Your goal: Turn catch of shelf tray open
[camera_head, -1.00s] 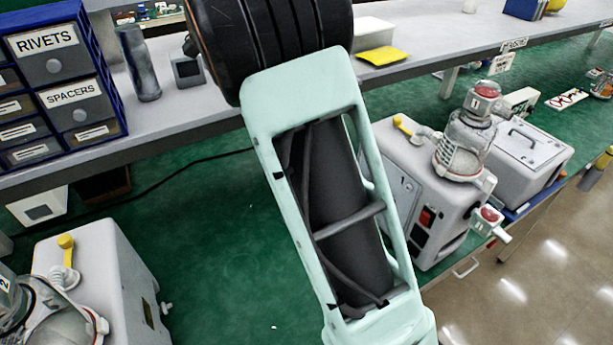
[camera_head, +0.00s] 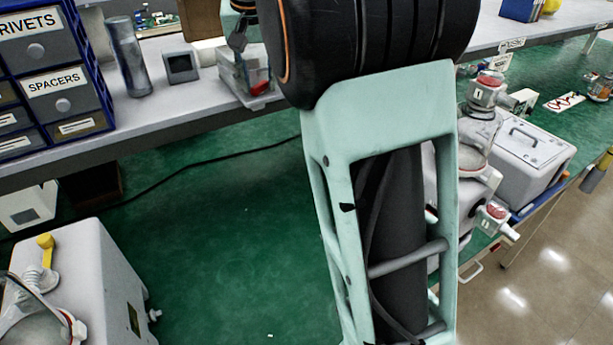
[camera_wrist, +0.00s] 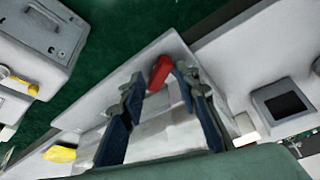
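The shelf tray (camera_head: 232,72) is a pale, clear-looking box on the grey shelf, left of my arm in the head view. Its red catch (camera_head: 261,88) shows at its near side. In the wrist view the tray (camera_wrist: 165,128) lies between and below my fingers. The red catch (camera_wrist: 159,72) appears between the fingertips, with space on both sides; I cannot tell whether either finger touches it. My gripper (camera_wrist: 157,88) is open and empty. In the head view the gripper is partly hidden by my wrist, with a dark finger (camera_head: 238,36) above the tray.
A dark-screened small box (camera_head: 180,67), a grey cylinder (camera_head: 129,58) and blue drawers (camera_head: 60,80) stand left on the shelf. A yellow item (camera_wrist: 60,154) lies on the shelf in the wrist view. Pump machines (camera_head: 95,285) stand on the green bench below.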

